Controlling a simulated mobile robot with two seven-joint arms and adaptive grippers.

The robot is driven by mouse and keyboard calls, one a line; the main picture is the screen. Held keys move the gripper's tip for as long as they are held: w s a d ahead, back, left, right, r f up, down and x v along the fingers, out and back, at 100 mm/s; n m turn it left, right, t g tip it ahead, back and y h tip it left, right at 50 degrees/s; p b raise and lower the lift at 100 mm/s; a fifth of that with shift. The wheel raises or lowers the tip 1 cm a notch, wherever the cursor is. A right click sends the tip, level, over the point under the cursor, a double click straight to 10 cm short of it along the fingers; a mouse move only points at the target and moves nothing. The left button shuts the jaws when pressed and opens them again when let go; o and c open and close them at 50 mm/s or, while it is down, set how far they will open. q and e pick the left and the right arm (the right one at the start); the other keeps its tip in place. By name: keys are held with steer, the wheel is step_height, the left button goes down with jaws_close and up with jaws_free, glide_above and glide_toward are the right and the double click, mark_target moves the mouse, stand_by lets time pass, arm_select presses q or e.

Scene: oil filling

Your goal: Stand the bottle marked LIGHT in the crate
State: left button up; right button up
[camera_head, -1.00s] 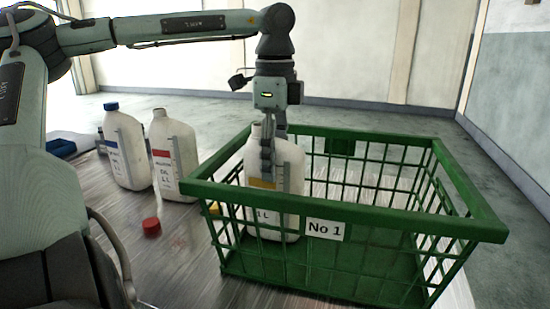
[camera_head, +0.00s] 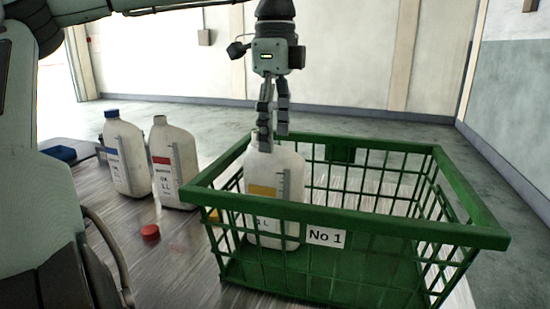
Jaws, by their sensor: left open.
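A white bottle with a yellow label band (camera_head: 272,215) stands upright inside the left part of the green crate (camera_head: 345,221); the crate's bars cover part of it. Its label is too small to read fully, so I cannot confirm the word LIGHT. My left gripper (camera_head: 272,146) is open, directly above this bottle, with its fingertips near the bottle's top. My right gripper is not in view.
A white bottle with a blue cap and blue label (camera_head: 125,155) and an uncapped white bottle with a red label (camera_head: 173,165) stand left of the crate. A red cap (camera_head: 150,232) lies on the table (camera_head: 185,275). A blue object (camera_head: 60,153) is at the far left.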

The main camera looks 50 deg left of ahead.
arm_select(q)
steer(key=shift+r, duration=2.65)
